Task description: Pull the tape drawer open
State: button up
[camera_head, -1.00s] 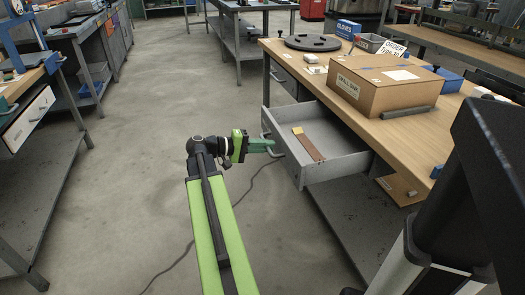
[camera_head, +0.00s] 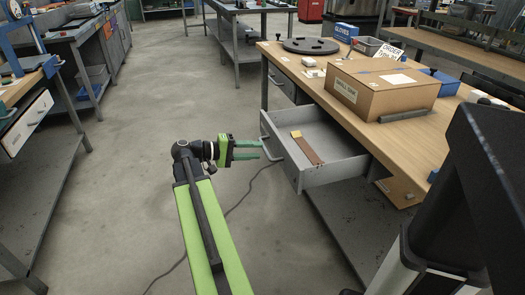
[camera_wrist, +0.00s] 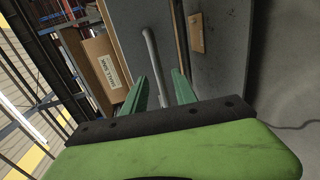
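The grey drawer (camera_head: 324,176) under the wooden workbench stands well pulled out. A brown strip with a yellow end (camera_head: 305,147) lies inside it. The drawer's bar handle (camera_head: 268,138) is on its front face; it also shows in the wrist view (camera_wrist: 152,62). My green gripper (camera_head: 272,150) is in front of the handle, to its left in the head view. In the wrist view its two fingers (camera_wrist: 158,88) are spread apart, with the handle's end in the gap ahead of them. The fingers are not closed on the handle.
Another, shut drawer (camera_head: 283,80) is farther back. Grey floor is open to the left of my arm.

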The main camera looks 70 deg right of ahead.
jog(key=p+v, duration=0.2)
jog(key=v, duration=1.1)
jog(key=w+a+f+n+t+y, duration=0.1)
jog(key=w+a+f+n+t, duration=0.15)
jog(key=w+a+f, duration=0.35)
jog(key=w+a+f+n+t+y, duration=0.15)
jog(key=w+a+f+t, duration=0.3)
jog(key=a, duration=0.45)
jog(key=w+a+f+n+t+y, duration=0.1)
jog(key=w+a+f+n+t, duration=0.2)
jog(key=w+a, duration=0.35)
jog(key=w+a+f+n+t+y, duration=0.1)
jog(key=w+a+f+n+y, duration=0.15)
jog(key=a, duration=1.15)
jog(key=w+a+f+n+t+y, duration=0.1)
jog(key=a+f+t+y, duration=0.2)
jog(key=a, duration=1.1)
notch_tip(320, 180, up, 34)
jog(key=g+p, duration=0.1)
jog(key=p, duration=3.3)
jog(key=shift+s+g+y, duration=0.4)
